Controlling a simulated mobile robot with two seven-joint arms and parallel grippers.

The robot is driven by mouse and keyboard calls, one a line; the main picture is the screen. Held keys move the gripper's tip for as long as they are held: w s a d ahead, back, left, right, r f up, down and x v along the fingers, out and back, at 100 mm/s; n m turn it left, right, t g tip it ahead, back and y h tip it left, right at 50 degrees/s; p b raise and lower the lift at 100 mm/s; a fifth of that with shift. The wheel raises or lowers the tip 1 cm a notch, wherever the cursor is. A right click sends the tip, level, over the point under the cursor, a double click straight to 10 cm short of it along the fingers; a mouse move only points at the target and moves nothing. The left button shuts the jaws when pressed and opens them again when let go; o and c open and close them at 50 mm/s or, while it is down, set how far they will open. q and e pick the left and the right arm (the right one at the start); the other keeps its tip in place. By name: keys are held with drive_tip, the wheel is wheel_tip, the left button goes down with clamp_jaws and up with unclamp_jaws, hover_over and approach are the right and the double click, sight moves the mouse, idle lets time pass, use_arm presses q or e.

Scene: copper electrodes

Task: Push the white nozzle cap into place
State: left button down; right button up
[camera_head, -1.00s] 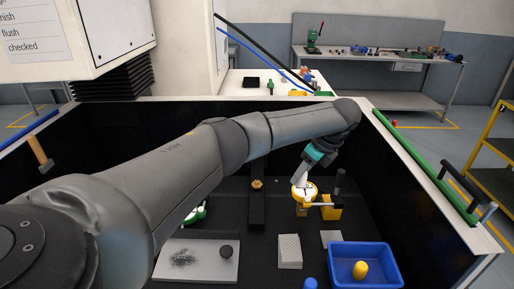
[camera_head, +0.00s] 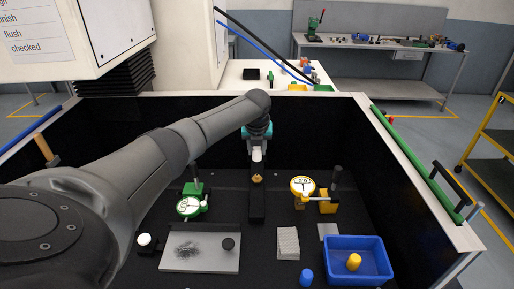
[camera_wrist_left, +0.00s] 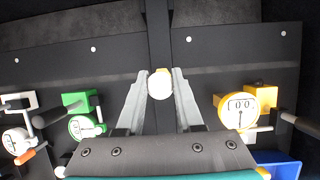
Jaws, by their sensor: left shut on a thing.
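My left gripper (camera_head: 257,158) hangs over the dark bar in the middle of the black-floored work area. In the left wrist view my left gripper (camera_wrist_left: 160,78) is shut on the white nozzle cap (camera_wrist_left: 159,89), which shows as a round white face between the fingertips. A small brass-coloured fitting (camera_head: 257,180) stands on the dark bar just below the gripper. In the wrist view an orange edge of it peeks out behind the cap. I cannot tell whether cap and fitting touch. My right gripper is not in view.
A green dial gauge (camera_head: 190,206) stands left of the bar and a yellow dial gauge (camera_head: 302,187) right of it. A grey plate (camera_head: 200,258), a light block (camera_head: 288,243) and a blue bin (camera_head: 375,272) lie nearer. White-topped dark walls enclose the area.

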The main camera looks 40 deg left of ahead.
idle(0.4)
use_arm(q)
drive_tip(key=shift+r+p, duration=0.1)
drive_tip(key=shift+p, duration=0.3)
drive_tip(key=b, duration=0.4)
hover_over(257, 175)
drive_tip(key=shift+f, duration=3)
drive_tip(key=shift+f+b, duration=0.85)
drive_tip(key=shift+f, duration=0.5)
drive_tip(key=shift+c, duration=2.3)
unclamp_jaws()
drive_tip(key=shift+r, duration=0.15)
drive_tip(key=shift+s+d+r+p, duration=0.15)
drive_tip(key=shift+r+p, duration=0.2)
drive_tip(key=shift+r, duration=0.3)
drive_tip(key=p+v, duration=0.2)
drive_tip(key=v, duration=1.1)
drive_tip(key=shift+r, duration=0.3)
